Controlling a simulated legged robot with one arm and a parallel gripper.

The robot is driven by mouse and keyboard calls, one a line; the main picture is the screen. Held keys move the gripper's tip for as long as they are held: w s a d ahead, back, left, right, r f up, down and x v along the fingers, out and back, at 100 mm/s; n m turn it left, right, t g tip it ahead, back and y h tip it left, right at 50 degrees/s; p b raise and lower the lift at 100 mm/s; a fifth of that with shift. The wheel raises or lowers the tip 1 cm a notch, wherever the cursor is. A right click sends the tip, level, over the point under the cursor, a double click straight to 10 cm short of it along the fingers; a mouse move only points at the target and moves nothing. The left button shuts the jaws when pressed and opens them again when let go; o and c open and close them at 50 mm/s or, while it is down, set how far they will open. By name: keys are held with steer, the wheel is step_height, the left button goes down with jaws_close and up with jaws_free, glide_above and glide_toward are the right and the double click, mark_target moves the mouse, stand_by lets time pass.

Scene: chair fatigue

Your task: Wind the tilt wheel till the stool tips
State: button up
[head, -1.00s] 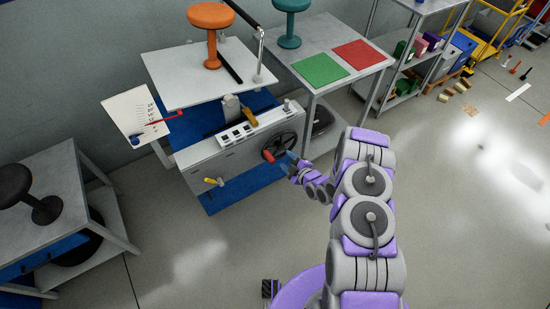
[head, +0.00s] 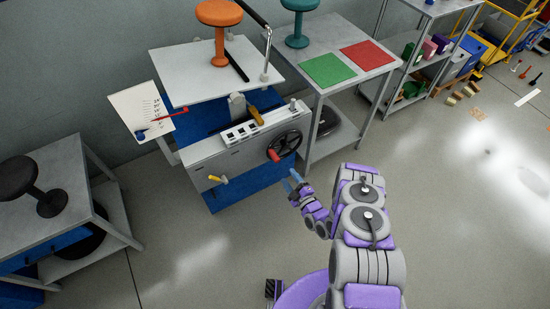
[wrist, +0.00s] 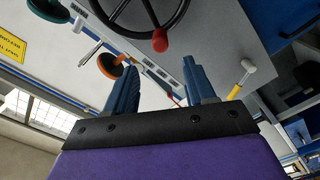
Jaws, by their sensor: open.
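The tilt wheel (head: 285,144) is a dark spoked handwheel on the right end of the grey machine's front, with a red knob (head: 273,155) at its lower left. It also shows in the wrist view (wrist: 140,14), with its red knob (wrist: 160,40) above the space between the fingers. My gripper (head: 292,184) is open and empty, just below and apart from the wheel. In the wrist view its blue fingers (wrist: 162,88) are spread. The orange stool (head: 219,14) stands upright on the light tilt plate (head: 190,82), which looks slightly sloped.
A yellow-handled lever (head: 217,179) sticks out of the machine's front. A chart board (head: 140,108) with a red pointer stands at left. A table with green (head: 327,69) and red (head: 367,55) mats and a teal stool (head: 298,12) is behind right. Open floor lies in front.

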mark_target(278, 162)
steer(key=b+x, duration=0.3)
steer(key=x, duration=1)
steer(key=shift+s+b, duration=0.1)
steer(key=shift+b, duration=0.2)
steer(key=shift+f, duration=0.1)
jaws_close()
